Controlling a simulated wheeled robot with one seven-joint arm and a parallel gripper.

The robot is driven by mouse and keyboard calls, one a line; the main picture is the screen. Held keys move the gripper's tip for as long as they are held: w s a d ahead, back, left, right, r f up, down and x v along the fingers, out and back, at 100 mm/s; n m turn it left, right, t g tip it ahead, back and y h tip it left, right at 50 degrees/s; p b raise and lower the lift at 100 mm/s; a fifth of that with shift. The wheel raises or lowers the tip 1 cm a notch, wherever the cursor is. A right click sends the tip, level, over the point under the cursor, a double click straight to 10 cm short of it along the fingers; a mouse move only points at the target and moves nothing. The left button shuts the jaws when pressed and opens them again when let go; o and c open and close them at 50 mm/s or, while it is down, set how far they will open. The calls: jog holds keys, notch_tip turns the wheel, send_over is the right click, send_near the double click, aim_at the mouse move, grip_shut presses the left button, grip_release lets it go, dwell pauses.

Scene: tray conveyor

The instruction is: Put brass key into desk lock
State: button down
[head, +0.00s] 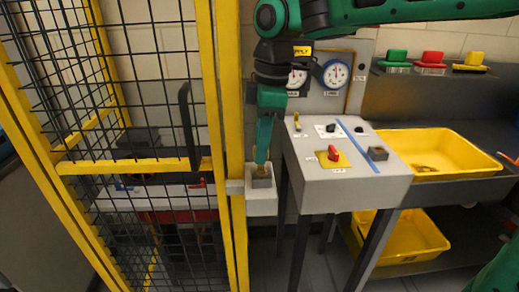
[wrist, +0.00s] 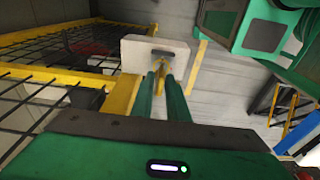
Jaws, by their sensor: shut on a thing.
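My gripper (head: 263,158) points down at a small grey lock block (head: 262,180) on a white box beside the yellow fence post. It is shut on the brass key (head: 261,169), which shows as a thin yellow piece between the green fingers in the wrist view (wrist: 160,76). The key's lower end meets the top of that block; I cannot tell how deep it sits in it. Another grey block (head: 378,153), seemingly the desk lock, stands on the sloped grey desk (head: 350,182) to the right, well apart from my gripper.
The desk top also carries a red switch (head: 333,154) on a yellow plate and black knobs. A mesh fence (head: 130,165) with a black handle (head: 188,126) stands left. Two gauges (head: 335,73) hang behind. A yellow bin (head: 440,172) stands right, another (head: 405,258) below.

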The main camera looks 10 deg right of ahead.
jog(key=shift+r, duration=0.35)
jog(key=shift+r, duration=1.95)
jog(key=shift+s, duration=0.15)
